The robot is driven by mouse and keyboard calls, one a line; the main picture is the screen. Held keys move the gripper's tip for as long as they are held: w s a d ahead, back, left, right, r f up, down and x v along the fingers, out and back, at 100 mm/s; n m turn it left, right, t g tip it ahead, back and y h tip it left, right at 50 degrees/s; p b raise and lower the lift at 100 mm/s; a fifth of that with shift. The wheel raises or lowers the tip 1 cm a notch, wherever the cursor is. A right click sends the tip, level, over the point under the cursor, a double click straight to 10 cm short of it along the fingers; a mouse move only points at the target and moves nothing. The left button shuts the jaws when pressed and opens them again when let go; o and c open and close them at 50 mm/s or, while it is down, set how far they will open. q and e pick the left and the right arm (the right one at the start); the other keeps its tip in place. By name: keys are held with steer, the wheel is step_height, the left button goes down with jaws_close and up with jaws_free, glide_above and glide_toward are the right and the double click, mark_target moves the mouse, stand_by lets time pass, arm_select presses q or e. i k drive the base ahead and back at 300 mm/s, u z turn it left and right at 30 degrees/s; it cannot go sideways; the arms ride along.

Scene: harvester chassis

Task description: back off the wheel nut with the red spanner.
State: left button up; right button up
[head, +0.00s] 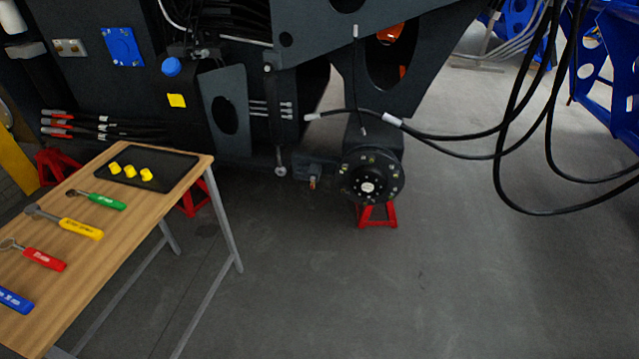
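The red spanner (40,257) lies on the wooden table (140,225) at the left, between the yellow and blue spanners. Its red handle points to the right and its metal ring end to the left. The wheel hub (370,178) is a dark round flange on the chassis at the centre right, with several small studs or nuts around its face. Which of these is the wheel nut I cannot tell. Neither of my grippers is in view.
Green (108,201), yellow (75,225) and blue (14,299) spanners share the table. A black tray (178,170) there holds several yellow pieces. A red stand (376,215) is under the hub. Black hoses (455,136) hang at the right. The floor before the hub is clear.

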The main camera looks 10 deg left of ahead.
mark_target(35, 254)
steer(key=u, duration=2.05)
